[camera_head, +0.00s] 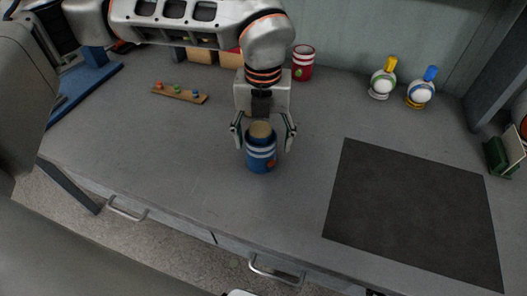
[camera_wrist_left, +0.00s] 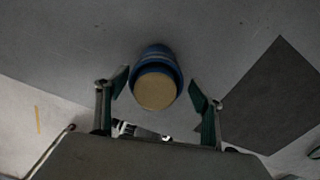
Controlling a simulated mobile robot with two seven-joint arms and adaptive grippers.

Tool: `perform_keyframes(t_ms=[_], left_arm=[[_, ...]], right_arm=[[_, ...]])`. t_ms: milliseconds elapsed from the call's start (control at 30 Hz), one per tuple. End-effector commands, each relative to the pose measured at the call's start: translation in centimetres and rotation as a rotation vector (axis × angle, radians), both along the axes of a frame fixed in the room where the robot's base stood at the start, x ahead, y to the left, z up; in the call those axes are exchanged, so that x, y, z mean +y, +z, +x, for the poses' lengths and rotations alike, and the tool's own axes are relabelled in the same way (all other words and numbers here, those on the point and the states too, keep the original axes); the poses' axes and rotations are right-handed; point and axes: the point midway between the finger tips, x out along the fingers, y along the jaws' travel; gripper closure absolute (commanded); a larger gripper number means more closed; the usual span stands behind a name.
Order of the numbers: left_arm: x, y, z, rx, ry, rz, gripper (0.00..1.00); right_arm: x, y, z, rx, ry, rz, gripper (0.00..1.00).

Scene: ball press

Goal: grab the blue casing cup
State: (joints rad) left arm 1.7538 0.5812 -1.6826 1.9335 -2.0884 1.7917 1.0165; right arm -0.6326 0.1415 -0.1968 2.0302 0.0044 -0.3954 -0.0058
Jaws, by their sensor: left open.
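The blue casing cup (camera_head: 261,155) stands upright on the grey table, with white bands and a tan top. In the left wrist view the cup (camera_wrist_left: 156,57) shows its round tan top, between and slightly beyond the fingers. My left gripper (camera_head: 264,140) is open, with one finger on each side of the cup. In the left wrist view the gripper (camera_wrist_left: 160,88) shows a gap on both sides of the cup. My right gripper is not in view.
A red cup (camera_head: 303,62) stands at the back. Two round-bodied objects with a yellow top (camera_head: 383,78) and a blue top (camera_head: 421,88) stand at the back right. A dark mat (camera_head: 415,210) lies right. A wooden strip with coloured pegs (camera_head: 180,93) lies back left.

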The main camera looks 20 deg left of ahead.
Motion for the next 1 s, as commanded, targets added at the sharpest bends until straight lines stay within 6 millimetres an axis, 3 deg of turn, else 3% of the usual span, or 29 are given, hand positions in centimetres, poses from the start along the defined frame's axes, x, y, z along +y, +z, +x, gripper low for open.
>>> perform_keyframes(t_ms=[133, 367, 533, 1000], left_arm=[[0.0, -2.0, 0.0, 0.002, -0.001, 0.001, 0.33], [0.0, -2.1, 0.0, 0.0, -0.001, -0.001, 0.33], [0.0, -2.1, 0.0, 0.0, -0.001, -0.001, 0.74], [0.0, -1.3, 0.1, -0.002, 0.0, -0.001, 0.74]], right_arm=[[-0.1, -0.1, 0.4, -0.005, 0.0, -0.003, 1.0], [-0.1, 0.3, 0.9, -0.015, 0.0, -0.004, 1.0], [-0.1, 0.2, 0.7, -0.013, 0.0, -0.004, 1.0], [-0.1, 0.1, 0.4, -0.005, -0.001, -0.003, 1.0]])
